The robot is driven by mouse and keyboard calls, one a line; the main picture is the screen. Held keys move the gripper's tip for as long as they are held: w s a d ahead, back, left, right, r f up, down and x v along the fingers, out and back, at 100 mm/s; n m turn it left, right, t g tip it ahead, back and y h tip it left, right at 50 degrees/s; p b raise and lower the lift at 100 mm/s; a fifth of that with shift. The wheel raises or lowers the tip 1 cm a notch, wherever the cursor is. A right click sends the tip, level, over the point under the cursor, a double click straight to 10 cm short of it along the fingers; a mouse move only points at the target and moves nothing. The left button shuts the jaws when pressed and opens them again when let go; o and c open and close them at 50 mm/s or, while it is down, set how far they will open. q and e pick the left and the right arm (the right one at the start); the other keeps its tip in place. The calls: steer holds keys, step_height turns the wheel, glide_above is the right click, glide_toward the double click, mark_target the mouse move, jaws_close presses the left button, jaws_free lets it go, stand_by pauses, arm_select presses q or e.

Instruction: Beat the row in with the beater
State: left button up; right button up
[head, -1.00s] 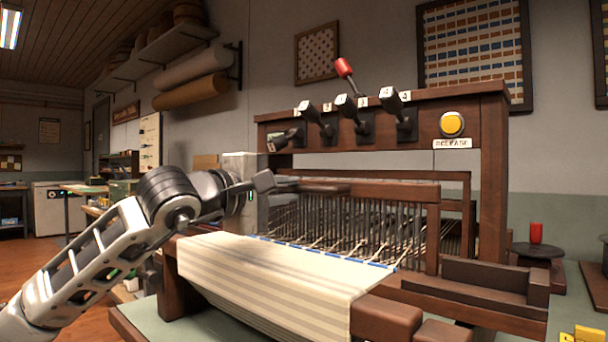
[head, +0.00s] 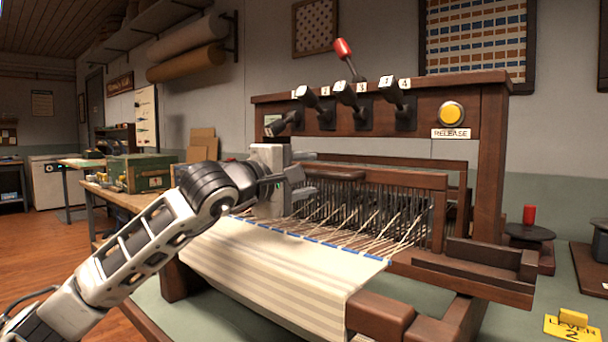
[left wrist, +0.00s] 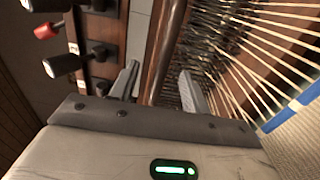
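The beater (head: 395,178) is a dark wooden frame with a thick top bar and a comb of thin upright wires, standing across the loom behind the cloth. The striped cream cloth (head: 290,270) ends in a blue dashed row (head: 310,241) in front of the beater, with pale warp threads running back from it. My left gripper (head: 299,173) is open at the beater's left end. In the left wrist view its two fingers (left wrist: 160,88) stand apart, with a wooden bar (left wrist: 167,45) showing between them; I cannot tell whether they touch it. My right gripper is out of view.
Above the beater, a wooden crossbar carries several black levers (head: 355,97), one red-tipped, and a yellow release button (head: 451,113). A red spool (head: 529,215) and a yellow "Lever 2" card (head: 572,325) are at right. A green box (head: 140,172) stands on the bench at left.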

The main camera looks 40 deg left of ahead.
arm_select(q)
steer(key=shift+o, duration=0.2)
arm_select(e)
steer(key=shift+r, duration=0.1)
arm_select(q)
steer(key=shift+s+f+b, duration=0.15)
steer(key=shift+s+b, duration=0.35)
steer(key=shift+b, duration=0.1)
steer(key=s+b, duration=0.5)
steer(key=s, duration=0.2)
steer(key=shift+a, duration=0.25)
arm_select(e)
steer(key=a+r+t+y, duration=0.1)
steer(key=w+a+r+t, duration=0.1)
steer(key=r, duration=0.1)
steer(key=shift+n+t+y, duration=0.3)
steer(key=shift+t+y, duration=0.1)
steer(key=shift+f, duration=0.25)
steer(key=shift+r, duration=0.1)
